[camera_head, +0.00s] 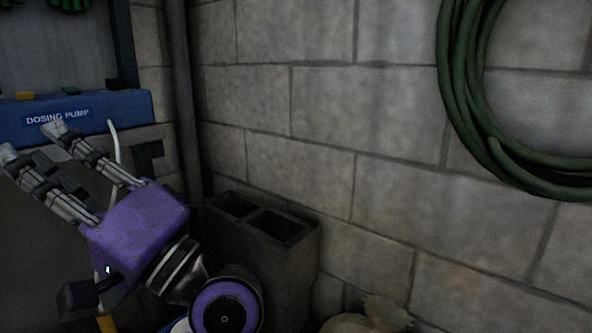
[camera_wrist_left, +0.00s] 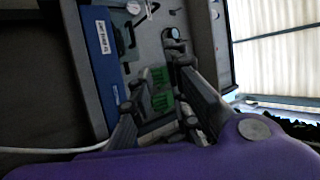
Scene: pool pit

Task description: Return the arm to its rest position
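My left gripper (camera_head: 32,143) has a purple body and two jointed grey fingers. It is at the left of the head view, in front of the blue dosing pump panel (camera_head: 105,104), with its fingers pointing up and left. The fingers are spread apart, and I see nothing held between them. In the left wrist view my left gripper (camera_wrist_left: 156,68) also shows spread fingers, with the blue panel (camera_wrist_left: 103,62) to their left. My right gripper is in neither view.
A hollow concrete block (camera_head: 262,222) stands by the wall, close behind my left arm. A coiled green hose (camera_head: 462,100) hangs on the block wall (camera_head: 300,110). A pale sack-like thing (camera_head: 365,318) is at the bottom. A vertical pipe (camera_head: 183,90) runs down the corner.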

